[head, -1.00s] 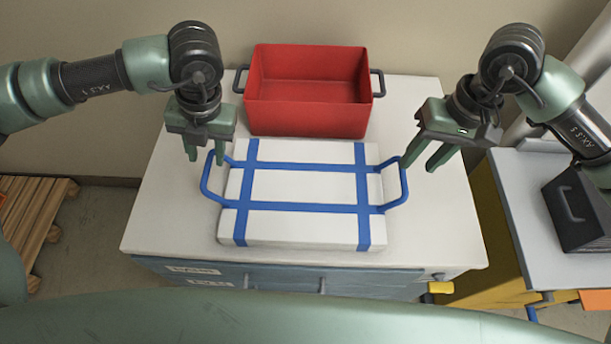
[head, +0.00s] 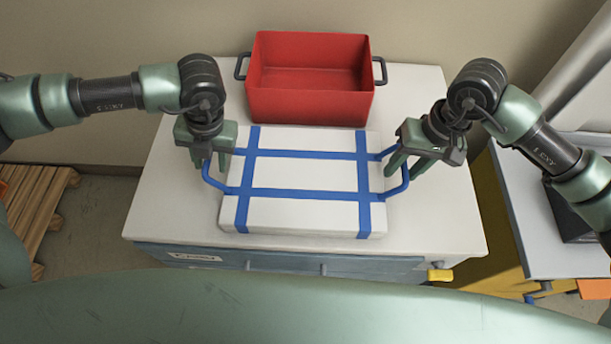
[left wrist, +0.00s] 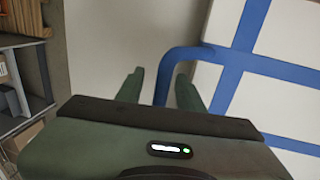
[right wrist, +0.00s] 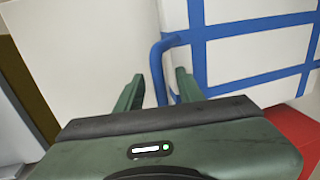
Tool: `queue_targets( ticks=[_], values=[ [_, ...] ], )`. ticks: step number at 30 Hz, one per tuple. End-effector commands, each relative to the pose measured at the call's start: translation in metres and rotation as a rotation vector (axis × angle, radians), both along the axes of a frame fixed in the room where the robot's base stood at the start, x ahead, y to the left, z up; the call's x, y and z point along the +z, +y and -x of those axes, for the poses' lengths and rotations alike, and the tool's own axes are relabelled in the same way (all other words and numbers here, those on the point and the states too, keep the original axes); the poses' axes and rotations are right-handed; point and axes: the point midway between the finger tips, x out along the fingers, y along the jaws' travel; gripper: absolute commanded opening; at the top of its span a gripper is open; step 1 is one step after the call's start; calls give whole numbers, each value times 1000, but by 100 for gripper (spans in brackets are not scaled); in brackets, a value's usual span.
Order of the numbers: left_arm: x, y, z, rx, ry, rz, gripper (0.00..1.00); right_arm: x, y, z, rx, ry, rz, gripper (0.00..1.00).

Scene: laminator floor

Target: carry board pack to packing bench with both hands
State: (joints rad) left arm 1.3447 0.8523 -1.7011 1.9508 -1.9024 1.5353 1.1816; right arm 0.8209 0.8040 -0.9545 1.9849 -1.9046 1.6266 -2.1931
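The board pack (head: 306,174) is a white block bound with blue straps, lying flat on a white-topped cabinet. A blue loop handle stands out on each side. My left gripper (head: 210,167) is at the left handle (head: 212,180); in the left wrist view its open fingers (left wrist: 158,88) stand on either side of the handle bar. My right gripper (head: 408,168) is at the right handle (head: 405,180); in the right wrist view its open fingers (right wrist: 158,90) stand on either side of the blue bar (right wrist: 157,68). Neither gripper has closed on its handle.
A red bin (head: 309,105) with dark handles stands behind the pack on the cabinet top (head: 165,215). A grey-topped table (head: 535,235) with a dark object stands at the right. A wooden pallet (head: 35,210) lies on the floor at the left.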

Motion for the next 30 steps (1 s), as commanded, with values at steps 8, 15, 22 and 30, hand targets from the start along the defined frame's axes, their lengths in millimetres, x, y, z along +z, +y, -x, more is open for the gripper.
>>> queue_targets(
  ticks=[8, 15, 22, 30],
  values=[
    [0, 0, 0, 0, 0, 0, 21, 0, 0, 0, 0, 0, 0, 21],
    [0, 0, 0, 0, 0, 0, 0, 0, 0, 0, 0, 0, 0, 0],
    [0, 0, 0, 0, 0, 0, 0, 0, 0, 0, 0, 0, 0, 0],
    [1, 0, 0, 0, -1, -1, 0, 0, 0, 0, 0, 0, 1, 0]
  ],
)
